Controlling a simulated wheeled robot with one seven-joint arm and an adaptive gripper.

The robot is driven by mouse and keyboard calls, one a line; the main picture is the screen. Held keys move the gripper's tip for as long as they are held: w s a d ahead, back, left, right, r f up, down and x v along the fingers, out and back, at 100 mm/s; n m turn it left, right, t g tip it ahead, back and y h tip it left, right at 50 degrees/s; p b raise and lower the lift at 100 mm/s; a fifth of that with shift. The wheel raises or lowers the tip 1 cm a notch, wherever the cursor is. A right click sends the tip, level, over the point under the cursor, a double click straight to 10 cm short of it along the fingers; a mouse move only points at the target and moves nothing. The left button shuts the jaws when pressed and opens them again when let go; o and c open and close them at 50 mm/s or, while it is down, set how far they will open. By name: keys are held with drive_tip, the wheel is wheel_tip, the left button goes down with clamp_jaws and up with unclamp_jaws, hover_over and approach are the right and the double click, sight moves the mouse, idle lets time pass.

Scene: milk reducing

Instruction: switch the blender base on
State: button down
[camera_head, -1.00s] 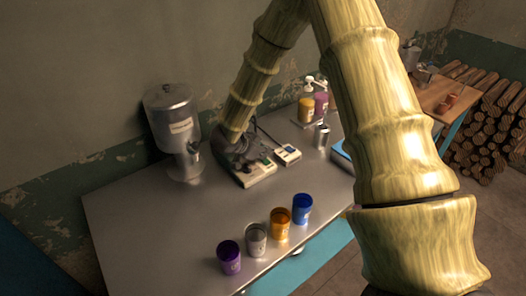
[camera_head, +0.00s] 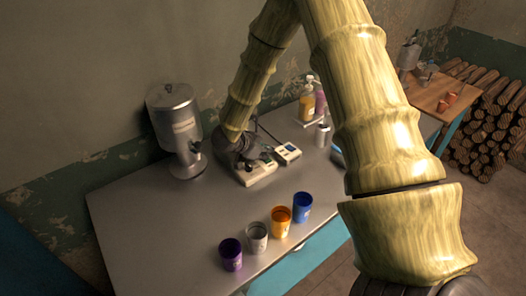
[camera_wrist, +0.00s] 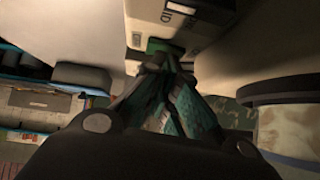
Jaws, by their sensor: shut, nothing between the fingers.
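A pale box-shaped unit, which I take to be the blender base (camera_head: 258,177), sits on the metal table below my arm. My gripper (camera_head: 266,160) is over its upper side, dark and partly hidden by my own wrist. In the wrist view my gripper (camera_wrist: 160,62) is shut and empty, its greenish fingers meeting at a point. The fingertips are at or just short of a green switch-like part (camera_wrist: 165,46) on the pale front panel (camera_wrist: 205,42). Whether they touch it, and the switch's position, I cannot tell.
A metal dispenser (camera_head: 176,128) stands left of the base. A smaller pale device (camera_head: 287,153) lies close on its right. Purple (camera_head: 231,255), grey (camera_head: 256,238), orange (camera_head: 281,222) and blue (camera_head: 302,207) cups line the front edge. The table's left part is clear.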

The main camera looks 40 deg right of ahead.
drive_tip(key=shift+s, duration=0.4)
drive_tip(key=shift+r, duration=0.1)
drive_tip(key=r+p, duration=0.3)
drive_tip(key=p, duration=0.1)
drive_tip(key=shift+s+r, duration=0.25)
drive_tip(key=shift+r, duration=0.15)
drive_tip(key=b+v, duration=0.3)
drive_tip(key=v, duration=0.6)
drive_tip(key=shift+s+a+r, duration=0.25)
drive_tip(key=shift+s, duration=0.1)
drive_tip(key=r+y+b, duration=0.1)
drive_tip(key=r+y, duration=0.1)
drive_tip(key=y, duration=0.4)
hover_over(267, 162)
drive_tip(key=shift+d+r+t+y+b, duration=0.2)
drive_tip(key=shift+d+t+y+b, duration=0.2)
drive_tip(key=shift+d+y, duration=0.95)
